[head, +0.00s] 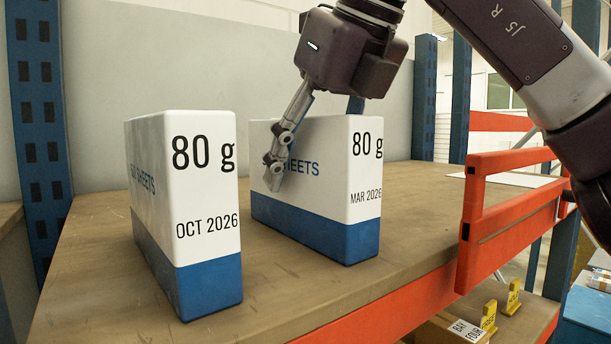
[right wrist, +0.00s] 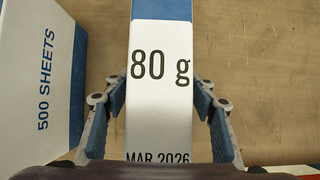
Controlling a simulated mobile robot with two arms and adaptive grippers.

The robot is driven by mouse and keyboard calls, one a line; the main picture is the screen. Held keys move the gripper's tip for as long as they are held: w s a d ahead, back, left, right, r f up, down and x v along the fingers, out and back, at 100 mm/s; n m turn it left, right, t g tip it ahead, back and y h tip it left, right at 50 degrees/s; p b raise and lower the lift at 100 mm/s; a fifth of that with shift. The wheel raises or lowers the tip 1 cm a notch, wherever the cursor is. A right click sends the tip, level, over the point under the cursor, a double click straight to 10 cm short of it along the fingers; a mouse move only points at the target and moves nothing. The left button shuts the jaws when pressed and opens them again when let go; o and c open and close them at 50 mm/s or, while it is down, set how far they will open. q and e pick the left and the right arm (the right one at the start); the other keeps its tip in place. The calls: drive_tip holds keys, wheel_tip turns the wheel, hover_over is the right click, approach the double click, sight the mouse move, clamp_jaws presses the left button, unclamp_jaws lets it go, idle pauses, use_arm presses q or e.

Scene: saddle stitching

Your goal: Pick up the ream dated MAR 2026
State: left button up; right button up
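The ream dated MAR 2026 (head: 350,225) stands upright on the shelf, white with a blue base band and "80 g" on its end. The right wrist view shows it from above (right wrist: 165,100) between my fingers. My right gripper (head: 278,160) is over this ream, pointing down. One finger shows in front of its "SHEETS" side; the other is mostly hidden behind the ream. In the right wrist view the fingers (right wrist: 160,92) straddle it, open, with what look like narrow gaps. My left gripper is in neither view.
A similar ream dated OCT 2026 (head: 205,215) stands to the left, beside the gripper's near finger. An orange guard rail (head: 510,205) is at the right edge of the wooden shelf (head: 95,270). Blue posts (head: 38,110) stand around. A lower box and yellow tags are at bottom right.

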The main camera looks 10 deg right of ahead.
drive_tip(key=shift+w+a, duration=0.1)
drive_tip(key=shift+a, duration=0.05)
drive_tip(key=c, duration=0.5)
clamp_jaws()
drive_tip(key=shift+r, duration=0.1)
drive_tip(key=shift+w+r, duration=0.1)
drive_tip(key=shift+r, duration=0.6)
wheel_tip(320, 180, up, 8)
drive_tip(key=shift+f, duration=0.1)
drive_tip(key=shift+r, duration=0.3)
